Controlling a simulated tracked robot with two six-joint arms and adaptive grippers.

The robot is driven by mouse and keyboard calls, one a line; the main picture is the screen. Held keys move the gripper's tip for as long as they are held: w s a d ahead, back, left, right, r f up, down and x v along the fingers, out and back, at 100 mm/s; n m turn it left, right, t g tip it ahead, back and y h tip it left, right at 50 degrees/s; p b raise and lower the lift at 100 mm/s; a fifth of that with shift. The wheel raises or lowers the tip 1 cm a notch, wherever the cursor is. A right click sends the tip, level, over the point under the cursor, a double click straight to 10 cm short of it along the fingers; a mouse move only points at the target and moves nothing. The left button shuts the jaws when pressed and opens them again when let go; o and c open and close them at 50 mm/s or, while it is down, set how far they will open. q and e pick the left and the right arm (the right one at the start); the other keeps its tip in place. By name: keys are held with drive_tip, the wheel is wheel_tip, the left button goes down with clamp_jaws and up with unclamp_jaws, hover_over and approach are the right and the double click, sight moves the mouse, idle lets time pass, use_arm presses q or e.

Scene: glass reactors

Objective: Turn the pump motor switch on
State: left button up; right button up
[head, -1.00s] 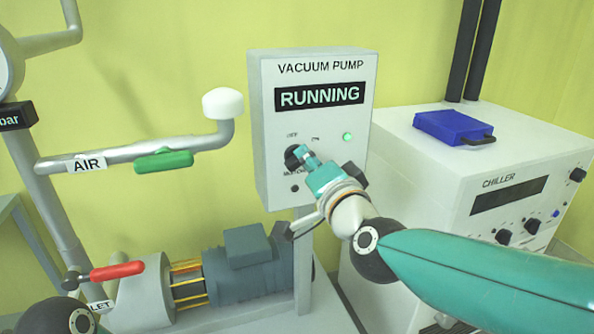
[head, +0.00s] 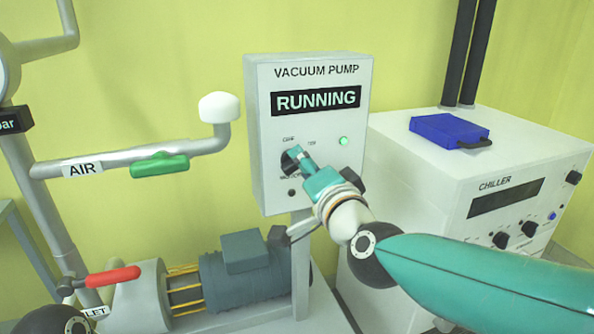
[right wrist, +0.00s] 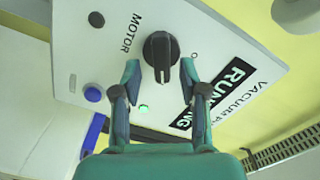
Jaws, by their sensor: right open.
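The motor switch is a black rotary knob (head: 288,163) on the front of the white vacuum pump box (head: 268,190). The box's display (head: 316,99) reads RUNNING, and a green lamp (head: 344,141) on it is lit. In the right wrist view the knob (right wrist: 160,52) stands at the fingertips, with the word MOTOR beside it. My right gripper (head: 296,154) is in front of the knob and partly hides it. In the right wrist view its two fingers (right wrist: 159,74) are apart, with the knob between and just beyond their tips. I do not see my left gripper.
The white chiller (head: 425,180) stands right of the box, with a blue case (head: 449,131) on top. The AIR pipe (head: 120,161) with its green handle (head: 160,165) is on the left. The pump motor (head: 245,275) and a red handle (head: 112,276) are below.

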drive_tip(key=shift+s, duration=0.1)
drive_tip(key=v, duration=1.1)
drive_tip(key=shift+s, duration=0.35)
drive_tip(key=shift+d, duration=0.2)
